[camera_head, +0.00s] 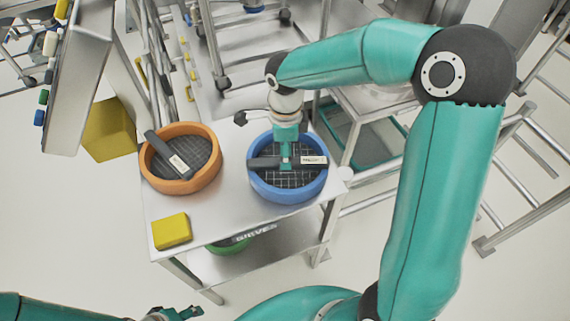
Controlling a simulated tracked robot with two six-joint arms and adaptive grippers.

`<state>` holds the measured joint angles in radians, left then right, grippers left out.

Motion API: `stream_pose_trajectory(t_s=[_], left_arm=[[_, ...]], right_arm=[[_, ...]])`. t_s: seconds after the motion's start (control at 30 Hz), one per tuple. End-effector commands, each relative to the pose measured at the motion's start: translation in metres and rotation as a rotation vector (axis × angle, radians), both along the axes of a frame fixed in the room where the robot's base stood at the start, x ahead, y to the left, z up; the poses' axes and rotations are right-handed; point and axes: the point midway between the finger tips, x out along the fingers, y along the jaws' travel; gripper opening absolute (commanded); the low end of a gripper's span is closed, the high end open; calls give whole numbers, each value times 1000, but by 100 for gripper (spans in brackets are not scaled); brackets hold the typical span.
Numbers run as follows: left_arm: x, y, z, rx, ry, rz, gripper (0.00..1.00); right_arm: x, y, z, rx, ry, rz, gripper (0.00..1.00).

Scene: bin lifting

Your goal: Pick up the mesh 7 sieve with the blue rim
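The blue-rimmed sieve (288,192) has a dark mesh floor and a dark bar across it with a pale label at its right end. The label is too small to read. It is at the right end of the steel table; I cannot tell whether it rests there or hangs slightly above. My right gripper (286,163) reaches down from above at the middle of the bar, with a teal finger in front of it. The far finger is hidden, so I cannot tell whether it grips. My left gripper (180,312) is at the bottom edge, partly cut off, away from the sieves.
An orange-rimmed sieve (179,187) with a similar bar stands at the table's left. A yellow block (172,231) lies at the front left corner. A green-rimmed sieve (231,248) is on the lower shelf. Steel frames stand behind and right. The table's (236,205) front middle is clear.

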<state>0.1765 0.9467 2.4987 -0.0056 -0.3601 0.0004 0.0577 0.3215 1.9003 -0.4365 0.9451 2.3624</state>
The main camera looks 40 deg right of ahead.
Motion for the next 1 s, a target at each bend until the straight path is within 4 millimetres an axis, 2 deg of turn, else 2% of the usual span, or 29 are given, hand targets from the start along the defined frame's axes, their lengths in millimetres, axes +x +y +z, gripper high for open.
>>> stream_pose_trajectory(t_s=[0.33, 0.63, 0.9, 1.0], left_arm=[[0, 0, 9, 0, 0, 0, 54], [0, 0, 9, 0, 0, 0, 54], [0, 0, 9, 0, 0, 0, 54], [0, 0, 9, 0, 0, 0, 54]], right_arm=[[-4, -6, -43, 1, 4, 0, 58], [-3, -6, -49, 1, 1, 0, 58], [-3, -6, -49, 1, 1, 0, 13], [-3, -6, -48, 0, 0, 0, 0]])
